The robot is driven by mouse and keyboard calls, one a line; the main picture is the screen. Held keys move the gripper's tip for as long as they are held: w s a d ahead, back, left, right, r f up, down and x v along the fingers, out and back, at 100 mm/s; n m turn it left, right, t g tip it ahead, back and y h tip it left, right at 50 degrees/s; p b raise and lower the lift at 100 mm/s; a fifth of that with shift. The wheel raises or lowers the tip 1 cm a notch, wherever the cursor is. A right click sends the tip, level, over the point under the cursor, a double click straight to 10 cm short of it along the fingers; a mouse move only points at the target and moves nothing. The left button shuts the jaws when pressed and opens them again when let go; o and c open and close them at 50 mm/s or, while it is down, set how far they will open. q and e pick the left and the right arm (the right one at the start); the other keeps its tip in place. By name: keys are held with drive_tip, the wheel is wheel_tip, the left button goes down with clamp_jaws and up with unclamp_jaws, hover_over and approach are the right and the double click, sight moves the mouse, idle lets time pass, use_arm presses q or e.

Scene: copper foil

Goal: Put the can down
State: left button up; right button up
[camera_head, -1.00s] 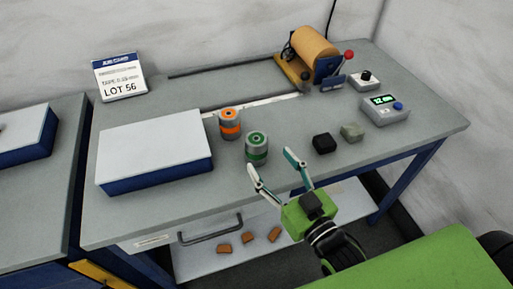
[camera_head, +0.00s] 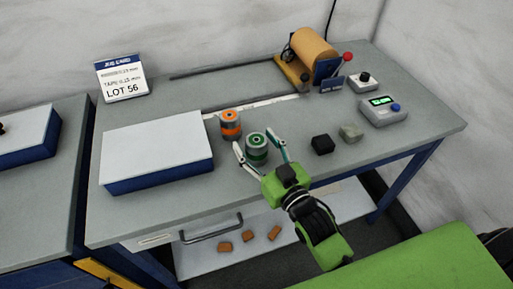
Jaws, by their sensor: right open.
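A grey can with a green band and green top (camera_head: 257,147) stands upright on the grey workbench. My right gripper (camera_head: 255,150) is open, with one finger on the left side of this can and the other on its right side. I cannot tell whether the fingers touch it. A second grey can with orange bands and an orange top (camera_head: 231,124) stands upright just behind and to the left of it. My left gripper is not in view.
A white-topped blue box (camera_head: 155,147) lies left of the cans. A black block (camera_head: 322,145) and a grey-green block (camera_head: 351,132) lie to the right. A copper-coloured roll (camera_head: 313,47) on a stand and a meter (camera_head: 383,111) are farther back. The workbench (camera_head: 415,130) has a clear right end.

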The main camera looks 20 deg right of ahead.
drive_tip(key=c, duration=1.4)
drive_tip(key=shift+c, duration=0.5)
drive_tip(key=shift+r, duration=0.15)
